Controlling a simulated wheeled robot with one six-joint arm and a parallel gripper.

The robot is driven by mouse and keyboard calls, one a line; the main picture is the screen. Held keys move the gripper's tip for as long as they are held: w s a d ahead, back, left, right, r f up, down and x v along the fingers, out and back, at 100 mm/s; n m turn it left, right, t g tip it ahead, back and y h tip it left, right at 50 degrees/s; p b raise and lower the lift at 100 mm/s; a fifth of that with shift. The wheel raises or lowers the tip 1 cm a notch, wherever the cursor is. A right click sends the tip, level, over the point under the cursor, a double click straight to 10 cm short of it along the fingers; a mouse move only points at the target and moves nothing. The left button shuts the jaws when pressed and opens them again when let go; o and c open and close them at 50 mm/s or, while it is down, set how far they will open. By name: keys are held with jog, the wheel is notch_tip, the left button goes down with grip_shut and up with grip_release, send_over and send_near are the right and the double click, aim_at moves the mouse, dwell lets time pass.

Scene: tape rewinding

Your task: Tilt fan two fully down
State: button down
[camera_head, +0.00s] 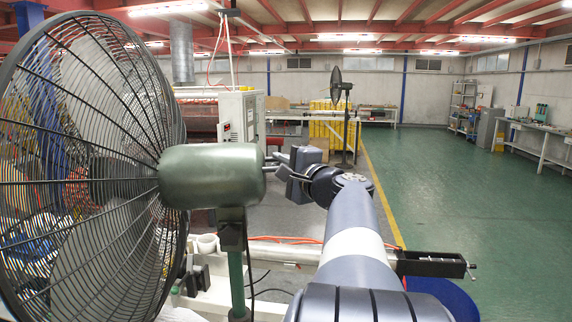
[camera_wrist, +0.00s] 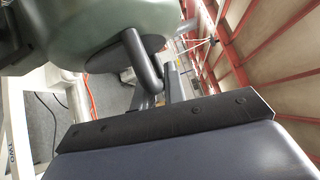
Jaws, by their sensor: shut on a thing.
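A large fan (camera_head: 90,165) with a black wire cage fills the left of the head view. Its green motor housing (camera_head: 212,176) lies about level on a green pole (camera_head: 237,275). The housing also shows at the top of the wrist view (camera_wrist: 85,35). No number shows on the fan. My gripper (camera_head: 280,170) is at the rear end of the housing. In the wrist view my gripper (camera_wrist: 155,82) is shut on a dark bent handle (camera_wrist: 138,58) beside the housing. The exact finger contact is partly hidden.
A second fan (camera_head: 336,88) stands far back near yellow stacks (camera_head: 325,125). A white machine cabinet (camera_head: 240,118) is behind the near fan. A pale bar with an orange cable (camera_head: 285,250) runs low behind the pole. Green floor (camera_head: 470,215) at the right is clear.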

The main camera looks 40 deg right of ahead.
jog(key=shift+n, duration=0.4)
jog(key=w+a+r, duration=0.2)
jog(key=shift+w+a+r, duration=0.1)
jog(key=shift+a, duration=0.3)
jog(key=c, duration=1.5)
grip_release()
jog(key=shift+d, duration=0.1)
jog(key=s+b, duration=0.3)
jog(key=s, duration=0.8)
jog(key=shift+a+f, duration=0.2)
jog(key=shift+a, duration=0.25)
jog(key=shift+w, duration=0.2)
